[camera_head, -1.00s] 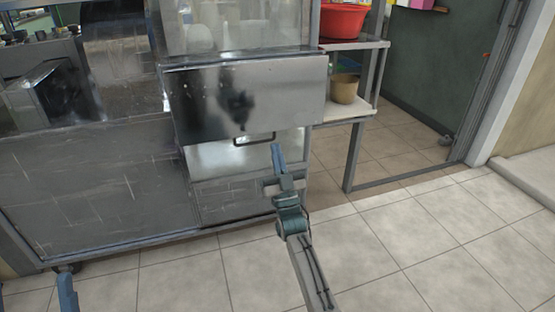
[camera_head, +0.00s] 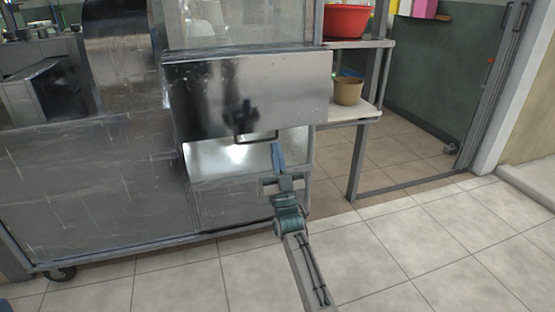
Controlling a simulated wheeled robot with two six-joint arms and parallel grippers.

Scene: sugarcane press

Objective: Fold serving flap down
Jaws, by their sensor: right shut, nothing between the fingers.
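The serving flap (camera_head: 210,90) is a shiny steel panel on the front of the press cabinet (camera_head: 90,185). It stands out from the cabinet front, below a clear window. A dark bar handle (camera_head: 256,139) sits at its lower edge. My right gripper (camera_head: 276,149) is shut and empty. Its fingertips appear just below and beside the handle's right end; I cannot tell whether they touch it. My left gripper does not clearly show; only a small bluish patch is at the lower left corner.
A side shelf (camera_head: 357,112) right of the cabinet holds a tan pot (camera_head: 347,91) and a red basin (camera_head: 345,20). A caster (camera_head: 60,274) shows under the cabinet's left end. The tiled floor (camera_head: 430,245) in front and to the right is clear.

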